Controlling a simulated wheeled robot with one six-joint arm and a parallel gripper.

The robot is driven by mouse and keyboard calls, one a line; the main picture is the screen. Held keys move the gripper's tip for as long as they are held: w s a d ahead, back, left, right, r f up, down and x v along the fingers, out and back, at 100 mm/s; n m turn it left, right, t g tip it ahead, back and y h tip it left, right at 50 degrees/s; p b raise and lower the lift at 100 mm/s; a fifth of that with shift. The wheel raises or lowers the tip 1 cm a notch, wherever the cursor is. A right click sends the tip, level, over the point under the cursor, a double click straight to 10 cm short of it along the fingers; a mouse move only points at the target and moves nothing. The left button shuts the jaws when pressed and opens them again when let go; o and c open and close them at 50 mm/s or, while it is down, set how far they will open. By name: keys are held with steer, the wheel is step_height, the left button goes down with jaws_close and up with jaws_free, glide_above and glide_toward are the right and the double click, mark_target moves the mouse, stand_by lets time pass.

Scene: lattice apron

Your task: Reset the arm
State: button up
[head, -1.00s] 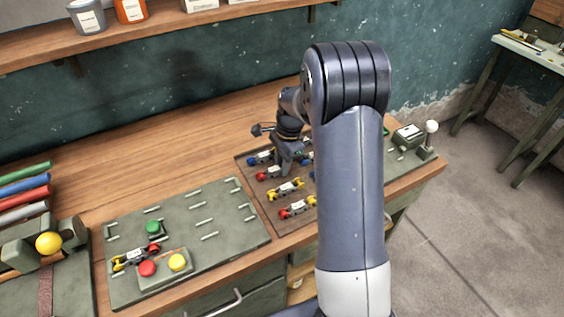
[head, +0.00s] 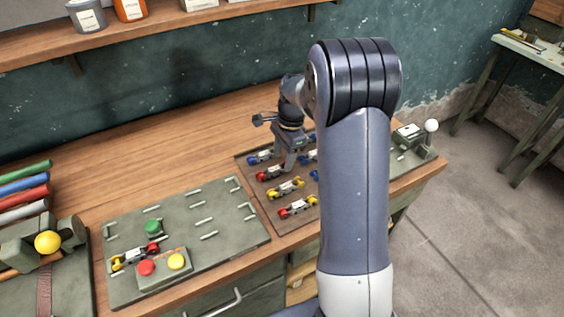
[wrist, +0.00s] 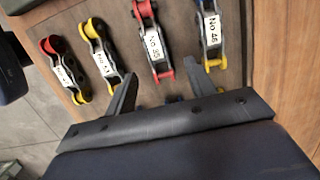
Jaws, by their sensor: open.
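My gripper (wrist: 156,90) is open and empty in the wrist view, with its two fingers apart over a brown board (head: 262,195) that bears several labelled link pieces. In the head view my gripper (head: 287,166) hangs over the back part of this board, and my arm hides part of the board's right side. The wrist view shows a red piece (wrist: 152,40) and a yellow-and-blue piece (wrist: 211,35) beyond the fingertips. A yellow piece (wrist: 100,50) and a red-and-yellow piece (wrist: 66,70) lie to the left.
A green-grey plate (head: 190,240) with pale bars, coloured buttons and one link piece lies left of the board. A yellow-knobbed device (head: 47,243) and coloured rolls (head: 25,185) stand at far left. A white-knobbed lever (head: 431,127) stands at right. Bare wood lies behind the plate.

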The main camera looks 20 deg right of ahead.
step_height(320, 180, up, 8)
steer(key=d, duration=0.1)
steer(key=shift+d, duration=0.15)
steer(key=shift+w+f, duration=0.1)
steer(key=shift+f, duration=0.05)
steer(key=f, duration=0.3)
steer(key=a+f, duration=0.1)
steer(key=f, duration=0.2)
steer(key=a+f+p, duration=0.1)
steer(key=f, duration=0.3)
steer(key=shift+s+d+r+p, duration=0.1)
steer(key=shift+s+r+p, duration=0.1)
steer(key=shift+r+p, duration=0.6)
steer(key=shift+r, duration=0.2)
steer(key=shift+b, duration=0.3)
